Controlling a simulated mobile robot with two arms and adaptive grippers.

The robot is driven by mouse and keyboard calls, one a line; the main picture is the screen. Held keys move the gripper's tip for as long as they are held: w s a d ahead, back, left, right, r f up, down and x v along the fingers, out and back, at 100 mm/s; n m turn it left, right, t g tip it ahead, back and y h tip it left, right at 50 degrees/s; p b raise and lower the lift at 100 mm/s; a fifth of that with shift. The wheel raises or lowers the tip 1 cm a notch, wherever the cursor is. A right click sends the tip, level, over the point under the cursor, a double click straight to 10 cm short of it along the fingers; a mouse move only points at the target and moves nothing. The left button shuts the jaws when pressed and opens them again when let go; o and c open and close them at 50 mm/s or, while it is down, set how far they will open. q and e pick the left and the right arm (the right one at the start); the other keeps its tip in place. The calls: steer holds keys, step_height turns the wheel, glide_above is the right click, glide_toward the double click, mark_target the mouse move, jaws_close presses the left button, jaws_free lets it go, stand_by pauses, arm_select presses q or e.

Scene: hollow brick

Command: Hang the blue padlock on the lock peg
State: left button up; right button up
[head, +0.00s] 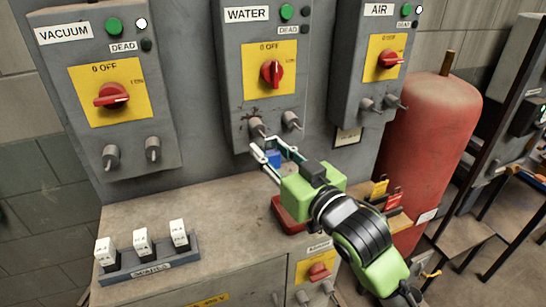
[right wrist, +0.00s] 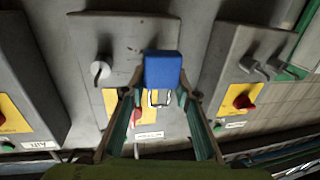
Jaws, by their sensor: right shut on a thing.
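The blue padlock (head: 273,158) is in my right gripper (head: 268,152), just below the WATER box. The right wrist view shows the blue padlock body (right wrist: 163,70) between the fingertips, with its pale shackle (right wrist: 160,98) at the lower side of the picture. My right gripper (right wrist: 163,88) is shut on it. Two grey pegs, a left one (head: 257,127) and a right one (head: 291,120), stick out of the lower WATER box (head: 240,80). The padlock appears close to the left peg; whether they touch I cannot tell. My left gripper is not in view.
The VACUUM box (head: 70,60) and AIR box (head: 350,60) flank the WATER box, each with pegs and a red switch. Below is a bench (head: 225,220) with a rack of white blocks (head: 150,268). A red tank (head: 425,140) stands at the right.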

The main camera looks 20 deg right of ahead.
steer(key=x, duration=0.3)
steer(key=f+x, duration=0.1)
steer(key=x, duration=0.1)
steer(key=shift+w+d+b, duration=0.3)
steer(key=shift+d+b, duration=0.05)
steer(key=shift+d, duration=0.05)
steer(key=shift+s, duration=0.1)
stand_by(0.3)
stand_by(0.4)
steer(key=o, duration=1.2)
steer(key=shift+f, duration=0.1)
